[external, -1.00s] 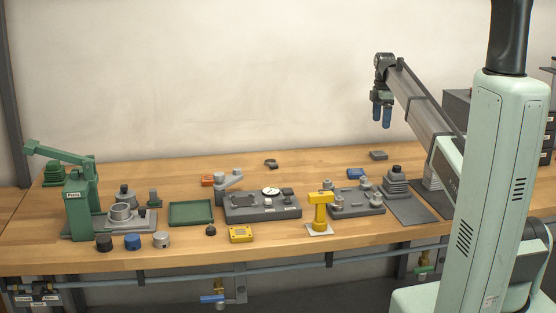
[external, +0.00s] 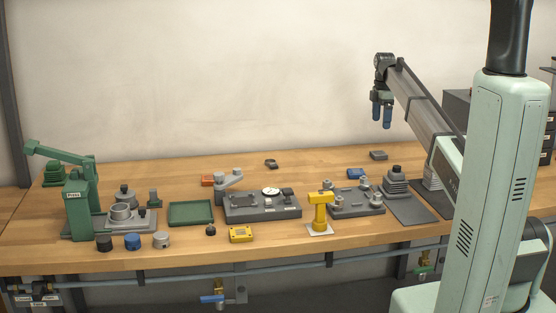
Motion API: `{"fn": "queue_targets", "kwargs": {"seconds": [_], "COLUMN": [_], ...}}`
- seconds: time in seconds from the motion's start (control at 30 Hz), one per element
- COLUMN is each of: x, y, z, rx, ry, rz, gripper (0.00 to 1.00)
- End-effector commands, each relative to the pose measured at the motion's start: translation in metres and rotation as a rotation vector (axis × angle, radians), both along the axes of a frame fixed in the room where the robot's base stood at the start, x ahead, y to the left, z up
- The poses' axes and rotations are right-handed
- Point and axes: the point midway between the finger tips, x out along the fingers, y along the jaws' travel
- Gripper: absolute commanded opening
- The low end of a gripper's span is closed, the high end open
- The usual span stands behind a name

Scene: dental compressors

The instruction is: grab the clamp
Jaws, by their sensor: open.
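A small dark ring-shaped piece (external: 271,163), which looks like the clamp, lies alone toward the back middle of the wooden bench; it is too small to make out in detail. My gripper (external: 381,118) has blue fingertips that point down. It is open and empty, high above the back right of the bench, to the right of the dark piece and well apart from it.
A grey fixture with a dial (external: 262,205) stands in front of the dark piece. A yellow T-shaped post (external: 320,211), a green tray (external: 190,213), a green press (external: 78,205) and a stepped grey block (external: 396,182) stand around.

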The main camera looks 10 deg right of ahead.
Motion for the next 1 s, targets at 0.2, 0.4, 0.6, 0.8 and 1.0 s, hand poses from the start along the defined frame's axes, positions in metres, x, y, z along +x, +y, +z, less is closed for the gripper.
{"fn": "queue_targets", "kwargs": {"seconds": [0.2, 0.4, 0.6, 0.8, 1.0], "x": [0.000, 0.001, 0.003, 0.003, 0.001], "y": [0.000, 0.013, 0.087, 0.178, 0.264], "z": [0.000, 0.000, -0.003, -0.008, -0.010], "rx": [0.000, 0.000, 0.000, 0.022, 0.117], "ry": [0.000, 0.000, 0.004, 0.013, 0.017], "rz": [0.000, 0.016, 0.103, 0.209, 0.296], "gripper": [1.00, 1.00, 1.00, 1.00, 1.00]}}
